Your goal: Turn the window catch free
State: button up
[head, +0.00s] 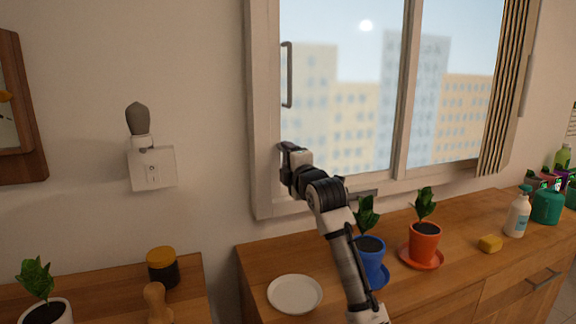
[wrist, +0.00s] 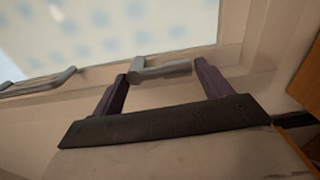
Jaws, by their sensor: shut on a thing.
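The window catch (wrist: 158,70) is a small grey lever on the pale window frame, seen in the wrist view between my two dark purple fingers. My gripper (wrist: 161,70) is shut on it, with a finger at each end. In the head view my gripper (head: 284,152) is at the lower left of the window (head: 345,85), against the frame. The catch cannot be made out there behind my gripper. A grey bar handle (head: 287,75) is on the window's left side above my gripper. It also shows in the wrist view (wrist: 40,83).
A wall socket (head: 168,168) is to the left.

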jog(key=shift+f, duration=0.2)
jog(key=o, duration=1.3)
jog(key=shift+w, duration=0.1)
jog(key=shift+o, duration=0.2)
jog(key=shift+r, duration=0.1)
jog(key=b+v, duration=0.2)
jog(key=v, duration=1.2)
